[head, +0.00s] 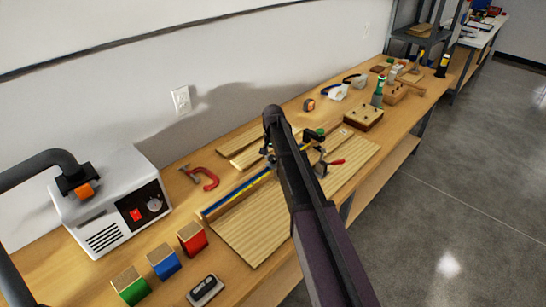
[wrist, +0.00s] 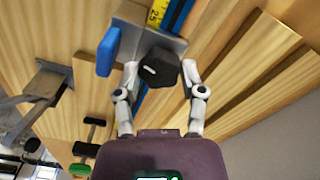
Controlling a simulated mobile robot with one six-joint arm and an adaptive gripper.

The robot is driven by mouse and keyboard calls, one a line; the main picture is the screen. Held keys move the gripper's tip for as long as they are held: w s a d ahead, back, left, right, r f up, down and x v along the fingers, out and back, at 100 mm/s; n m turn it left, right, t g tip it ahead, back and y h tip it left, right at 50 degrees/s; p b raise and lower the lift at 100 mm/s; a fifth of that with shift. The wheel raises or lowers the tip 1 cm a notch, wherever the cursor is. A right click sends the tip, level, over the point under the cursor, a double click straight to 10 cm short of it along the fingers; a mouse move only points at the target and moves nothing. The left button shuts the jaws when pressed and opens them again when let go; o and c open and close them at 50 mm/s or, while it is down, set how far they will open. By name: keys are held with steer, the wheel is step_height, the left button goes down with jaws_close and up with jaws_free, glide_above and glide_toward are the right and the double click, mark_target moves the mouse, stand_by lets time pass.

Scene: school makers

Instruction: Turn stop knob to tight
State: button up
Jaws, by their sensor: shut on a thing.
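The black faceted stop knob (wrist: 161,67) sits in front of a grey metal stop block (wrist: 128,32) in the wrist view. The block has a blue tab (wrist: 107,51) and is against a rail with a yellow scale (wrist: 159,12) and blue edge. My gripper (wrist: 160,73) is shut on the knob, one pale finger on each side. Any marking for tight or loose cannot be made out. In the head view the blue and yellow rail (head: 237,194) runs behind my arm, which hides the knob and fingertips.
A red-handled clamp (head: 334,162) is just right of my arm. A red C-clamp (head: 207,178), a white machine (head: 117,205) and coloured blocks (head: 163,261) stand to the left. A wooden board (head: 258,235) lies before the rail.

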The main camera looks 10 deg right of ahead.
mark_target(273, 157)
steer(key=o, duration=0.9)
steer(key=shift+m, duration=0.4)
steer(key=shift+m, duration=0.8)
steer(key=shift+r+m, duration=0.25)
steer(key=shift+m, duration=0.05)
step_height(273, 157, up, 13)
steer(key=p, duration=1.3)
steer(key=shift+r+p, duration=0.15)
steer(key=shift+p, duration=0.25)
steer(key=s+n, duration=0.3)
steer(key=s, duration=0.6)
steer(key=s+n, duration=0.3)
steer(key=s, duration=0.7)
steer(key=s+d+n, duration=0.1)
steer(key=s+n, duration=0.1)
steer(key=s, duration=0.8)
steer(key=shift+n, duration=0.4)
